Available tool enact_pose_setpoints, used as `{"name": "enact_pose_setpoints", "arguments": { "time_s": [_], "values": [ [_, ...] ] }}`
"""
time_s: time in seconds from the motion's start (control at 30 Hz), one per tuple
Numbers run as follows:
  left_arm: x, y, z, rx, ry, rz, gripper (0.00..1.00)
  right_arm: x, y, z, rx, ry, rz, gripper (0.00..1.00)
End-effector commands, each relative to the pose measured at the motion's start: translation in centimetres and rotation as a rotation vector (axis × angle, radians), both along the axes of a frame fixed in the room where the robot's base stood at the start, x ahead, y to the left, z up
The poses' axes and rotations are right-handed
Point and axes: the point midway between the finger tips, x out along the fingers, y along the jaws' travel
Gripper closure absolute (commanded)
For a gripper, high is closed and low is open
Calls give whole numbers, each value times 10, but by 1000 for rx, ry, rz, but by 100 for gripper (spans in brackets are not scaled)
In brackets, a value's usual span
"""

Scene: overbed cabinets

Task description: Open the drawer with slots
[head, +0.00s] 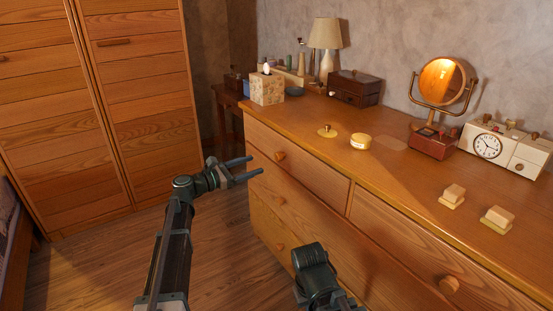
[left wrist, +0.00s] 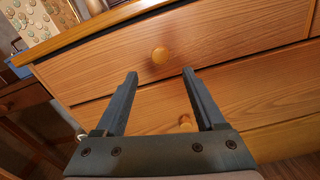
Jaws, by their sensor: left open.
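The wooden dresser has a closed upper left drawer (head: 305,165) with a round wooden knob (head: 281,155). The same knob shows in the left wrist view (left wrist: 161,55), just beyond and between my fingertips. My left gripper (head: 255,166) is open and empty, in front of the drawer's left part, with its fingers pointing at the dresser; it also shows in the left wrist view (left wrist: 160,73). An upper right drawer (head: 420,255) with its own knob (head: 449,284) is closed. I see no slots on any drawer front; the insides are hidden. My right gripper is not visible.
Lower drawers with knobs (head: 281,201) sit below, all closed. The dresser top holds a tissue box (head: 267,88), lamp (head: 327,36), mirror (head: 441,82), clock (head: 489,147) and small boxes. A wardrobe (head: 110,100) stands at left. The floor (head: 200,240) before the dresser is clear.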

Motion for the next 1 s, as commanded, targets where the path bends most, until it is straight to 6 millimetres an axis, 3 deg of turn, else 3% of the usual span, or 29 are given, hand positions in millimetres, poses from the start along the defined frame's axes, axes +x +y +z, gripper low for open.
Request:
{"name": "enact_pose_setpoints", "arguments": {
  "time_s": [0.2, 0.5, 1.0],
  "values": [
    [31, -38, 0, 1, 0, -4, 29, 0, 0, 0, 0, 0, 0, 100],
    [58, -73, 0, 1, -1, -2, 29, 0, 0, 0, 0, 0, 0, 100],
    [65, -83, 0, 2, 0, -1, 29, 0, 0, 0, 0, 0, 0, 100]
  ]
}}
